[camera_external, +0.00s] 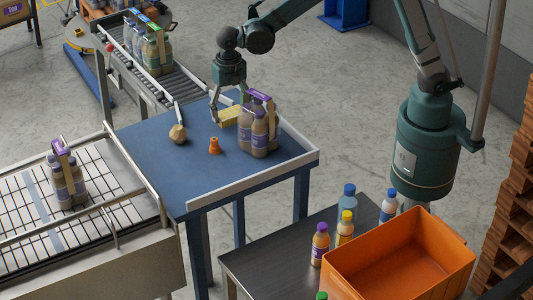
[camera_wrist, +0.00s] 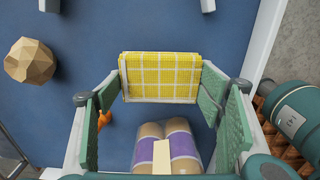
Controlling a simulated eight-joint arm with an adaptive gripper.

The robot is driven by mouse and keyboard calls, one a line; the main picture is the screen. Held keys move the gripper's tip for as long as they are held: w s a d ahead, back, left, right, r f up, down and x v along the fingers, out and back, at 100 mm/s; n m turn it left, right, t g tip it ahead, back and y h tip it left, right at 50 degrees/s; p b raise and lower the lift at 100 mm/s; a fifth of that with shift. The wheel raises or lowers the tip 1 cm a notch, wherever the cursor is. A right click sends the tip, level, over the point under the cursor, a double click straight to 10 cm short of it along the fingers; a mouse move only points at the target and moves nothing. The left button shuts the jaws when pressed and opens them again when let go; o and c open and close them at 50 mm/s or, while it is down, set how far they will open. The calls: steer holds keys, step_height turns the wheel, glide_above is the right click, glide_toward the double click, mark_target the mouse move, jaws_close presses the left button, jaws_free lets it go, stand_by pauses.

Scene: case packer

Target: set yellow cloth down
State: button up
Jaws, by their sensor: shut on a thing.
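The yellow cloth (camera_external: 229,116) is a folded, flat bundle, with a white-line check in the wrist view (camera_wrist: 160,75). My gripper (camera_external: 226,113) is above the far right part of the blue table (camera_external: 160,165). In the wrist view its green-padded fingers (camera_wrist: 161,84) are shut on the cloth, one at each end. The cloth is at or just above the blue tabletop; I cannot tell whether it touches. A pack of purple-labelled bottles (camera_external: 259,137) stands right beside it and also shows in the wrist view (camera_wrist: 167,150).
A pale rim (camera_external: 290,144) edges the right side. Conveyors with bottle packs adjoin the table. The front of the tabletop is clear. An orange crate (camera_external: 400,262) is at lower right.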

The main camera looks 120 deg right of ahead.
mark_target(230, 113)
steer(key=shift+f, duration=1.1)
steer(key=shift+f, duration=0.15)
steer(key=o, duration=0.9)
steer(key=shift+c, duration=0.2)
steer(key=shift+r, duration=0.2)
step_height(230, 113, up, 12)
